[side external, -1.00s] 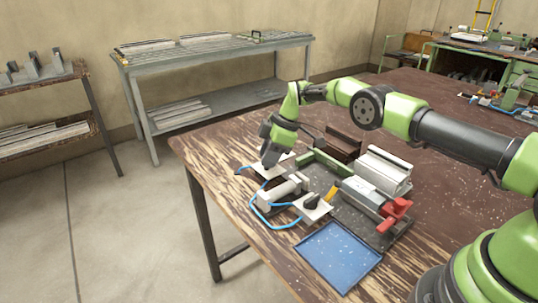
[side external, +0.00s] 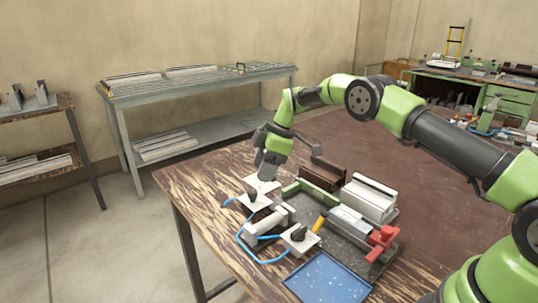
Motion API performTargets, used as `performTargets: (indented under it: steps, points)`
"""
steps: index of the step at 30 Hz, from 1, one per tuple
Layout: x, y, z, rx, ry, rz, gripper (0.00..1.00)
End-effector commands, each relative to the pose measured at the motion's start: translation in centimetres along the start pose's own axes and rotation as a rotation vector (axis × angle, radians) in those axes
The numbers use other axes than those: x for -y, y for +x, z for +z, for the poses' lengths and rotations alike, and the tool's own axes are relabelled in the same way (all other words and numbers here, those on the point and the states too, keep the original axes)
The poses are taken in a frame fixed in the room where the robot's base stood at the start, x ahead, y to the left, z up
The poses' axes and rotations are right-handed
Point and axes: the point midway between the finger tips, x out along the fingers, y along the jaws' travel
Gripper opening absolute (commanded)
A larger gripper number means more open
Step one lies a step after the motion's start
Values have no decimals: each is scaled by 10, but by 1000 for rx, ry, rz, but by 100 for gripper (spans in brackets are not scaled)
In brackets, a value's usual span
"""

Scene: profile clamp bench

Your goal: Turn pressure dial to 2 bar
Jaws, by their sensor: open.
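Two small white plates with black knobs are on the bench. One knob (side external: 252,195) is at the back left, just left of and below my gripper in the picture. The other knob (side external: 298,233) is nearer the front. I cannot tell which is the pressure dial, and no scale marks are readable. My gripper (side external: 263,178) points down over the back plate (side external: 257,204), beside the back knob and apart from it. Its jaws are open, though the gap between them is hard to see. No held object shows.
A grey cylinder (side external: 265,225) lies between the plates, with blue hose (side external: 262,258) looping beside it. A clamp with a red handle (side external: 381,238), an aluminium profile (side external: 369,197) and a green bar (side external: 318,196) stand to the right. A blue tray (side external: 327,278) is in front.

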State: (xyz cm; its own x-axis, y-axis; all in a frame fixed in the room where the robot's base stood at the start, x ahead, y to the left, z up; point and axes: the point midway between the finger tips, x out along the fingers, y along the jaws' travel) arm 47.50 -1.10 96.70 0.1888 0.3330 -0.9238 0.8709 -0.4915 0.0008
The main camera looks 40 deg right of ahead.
Motion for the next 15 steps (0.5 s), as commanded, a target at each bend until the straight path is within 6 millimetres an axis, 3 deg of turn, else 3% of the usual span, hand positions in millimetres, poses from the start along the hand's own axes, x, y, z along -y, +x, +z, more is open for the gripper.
performTargets:
  steps: [6, 15]
  points:
    - [0, -32, 0, -1, 1, 1, 52]
    - [0, -38, 0, 0, 1, -1, 52]
